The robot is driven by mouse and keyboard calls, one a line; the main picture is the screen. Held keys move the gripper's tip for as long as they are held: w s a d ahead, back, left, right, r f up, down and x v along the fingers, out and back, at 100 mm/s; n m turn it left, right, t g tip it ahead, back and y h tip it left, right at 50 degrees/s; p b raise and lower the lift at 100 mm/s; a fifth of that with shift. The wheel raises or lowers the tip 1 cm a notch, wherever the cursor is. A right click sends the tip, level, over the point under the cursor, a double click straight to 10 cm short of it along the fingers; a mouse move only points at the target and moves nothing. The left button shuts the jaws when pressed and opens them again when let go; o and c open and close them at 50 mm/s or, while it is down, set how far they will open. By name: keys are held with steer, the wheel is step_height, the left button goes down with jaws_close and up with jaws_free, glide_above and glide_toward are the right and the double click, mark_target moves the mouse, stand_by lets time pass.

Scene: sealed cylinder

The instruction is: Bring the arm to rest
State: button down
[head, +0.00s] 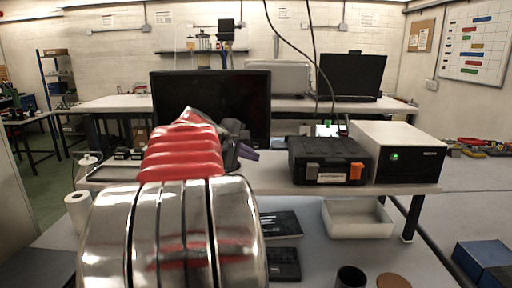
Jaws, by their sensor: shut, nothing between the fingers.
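My arm fills the lower left middle of the head view, with shiny metal bands and a red ribbed sleeve. My gripper (247,153) shows just past the sleeve, small and dark with a purplish tip, partly hidden by the arm. It is shut and empty. It appears in front of the lower right part of a black monitor (170,97); I cannot tell how far apart they are. No sealed cylinder can be made out.
Below are a white tray (357,218), a dark cup (350,277) and a brown disc (393,281). A white roll (78,212) stands at left.

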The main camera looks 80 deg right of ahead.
steer(key=shift+a, duration=0.1)
stand_by(0.7)
steer(key=w+a+f+t+y, duration=0.1)
steer(key=w+a+f+t, duration=0.1)
steer(key=w+a, duration=0.6)
steer(key=w+a+f+n+t+y, duration=0.1)
steer(key=w+a+f+t, duration=0.25)
steer(key=a, duration=0.75)
steer(key=w+a+f+t+y, duration=0.1)
steer(key=w+a+t, duration=0.1)
steer(key=w+a, duration=0.65)
steer(key=s+a+f+y, duration=0.1)
steer(key=a+f+y, duration=0.1)
steer(key=a, duration=0.9)
steer(key=s+a+f+n+t+y, duration=0.1)
steer(key=a+f, duration=0.4)
steer(key=a, duration=0.6)
steer(key=s+a+f+n+t+y, duration=0.1)
steer(key=s+a+f+y, duration=0.2)
steer(key=a, duration=0.8)
steer(key=shift+f+y, duration=0.25)
steer(key=shift+y, duration=0.65)
steer(key=shift+t, duration=0.25)
